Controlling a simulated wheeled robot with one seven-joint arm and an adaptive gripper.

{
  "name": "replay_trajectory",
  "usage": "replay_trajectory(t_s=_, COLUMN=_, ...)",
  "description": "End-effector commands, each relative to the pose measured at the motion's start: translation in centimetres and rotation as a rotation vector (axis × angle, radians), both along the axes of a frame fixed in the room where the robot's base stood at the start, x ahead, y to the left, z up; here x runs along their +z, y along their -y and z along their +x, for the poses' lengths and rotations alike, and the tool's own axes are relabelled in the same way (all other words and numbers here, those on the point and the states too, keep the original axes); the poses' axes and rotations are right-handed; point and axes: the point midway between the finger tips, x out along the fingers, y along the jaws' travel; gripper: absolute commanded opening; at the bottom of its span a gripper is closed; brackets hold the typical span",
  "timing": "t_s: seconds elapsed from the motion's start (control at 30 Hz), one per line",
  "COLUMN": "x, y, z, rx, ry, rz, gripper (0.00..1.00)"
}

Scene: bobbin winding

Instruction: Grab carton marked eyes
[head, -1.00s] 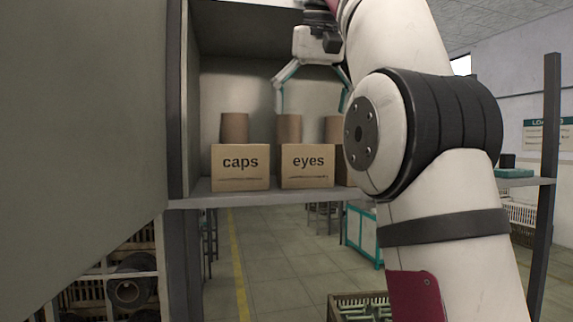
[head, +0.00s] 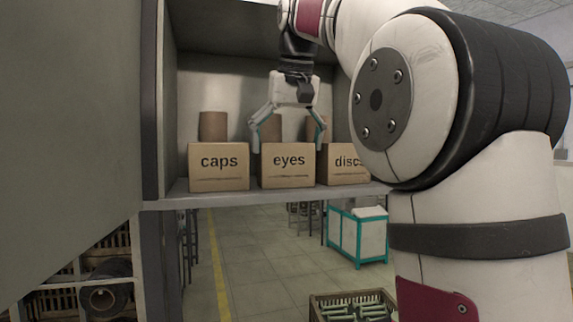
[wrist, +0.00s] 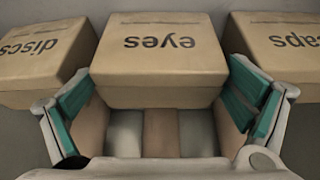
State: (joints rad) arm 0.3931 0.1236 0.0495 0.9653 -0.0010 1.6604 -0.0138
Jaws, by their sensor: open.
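The carton marked "eyes" (head: 288,166) stands on the shelf between two other cartons. It also shows in the wrist view (wrist: 158,62), its label upside down, at the far side of the jaws. My gripper (head: 287,146) is open and points down, its two fingers spread to either side of the carton's upper part in the head view. In the wrist view my gripper (wrist: 160,98) has teal finger pads apart, with nothing held between them. Whether either finger touches the carton cannot be told.
The "caps" carton (head: 219,168) is close on the left and the "discs" carton (head: 343,165) close on the right, partly hidden by my arm. The shelf board (head: 225,199) and the cabinet's left wall (head: 153,100) bound the space.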

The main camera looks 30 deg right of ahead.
Motion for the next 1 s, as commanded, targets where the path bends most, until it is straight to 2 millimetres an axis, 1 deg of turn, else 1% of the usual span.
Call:
replay_trajectory(t_s=0.1, x=-1.4, y=0.2, z=0.2, rx=0.000, ry=-0.004, rz=0.001, gripper=0.97)
replay_trajectory(t_s=0.27, x=-3.1, y=0.5, z=1.0, rx=-0.001, ry=-0.001, rz=0.001, gripper=0.97)
replay_trajectory(t_s=0.37, x=-3.4, y=0.5, z=1.3, rx=-0.002, ry=0.001, rz=0.000, gripper=0.97)
replay_trajectory(t_s=0.53, x=-3.5, y=0.5, z=1.4, rx=-0.001, ry=0.002, rz=-0.001, gripper=0.97)
replay_trajectory(t_s=0.57, x=-3.5, y=0.5, z=1.4, rx=-0.001, ry=0.002, rz=-0.001, gripper=0.94)
replay_trajectory(t_s=0.6, x=-3.5, y=0.5, z=1.4, rx=-0.001, ry=0.002, rz=-0.001, gripper=0.85)
replay_trajectory(t_s=0.67, x=-3.5, y=0.5, z=1.4, rx=-0.001, ry=0.001, rz=-0.001, gripper=0.72)
replay_trajectory(t_s=0.7, x=-3.5, y=0.5, z=1.4, rx=-0.001, ry=0.001, rz=-0.001, gripper=0.63)
replay_trajectory(t_s=0.73, x=-3.5, y=0.5, z=1.4, rx=-0.001, ry=0.001, rz=-0.001, gripper=0.57)
replay_trajectory(t_s=1.0, x=-3.4, y=0.6, z=1.4, rx=-0.001, ry=0.002, rz=-0.001, gripper=0.56)
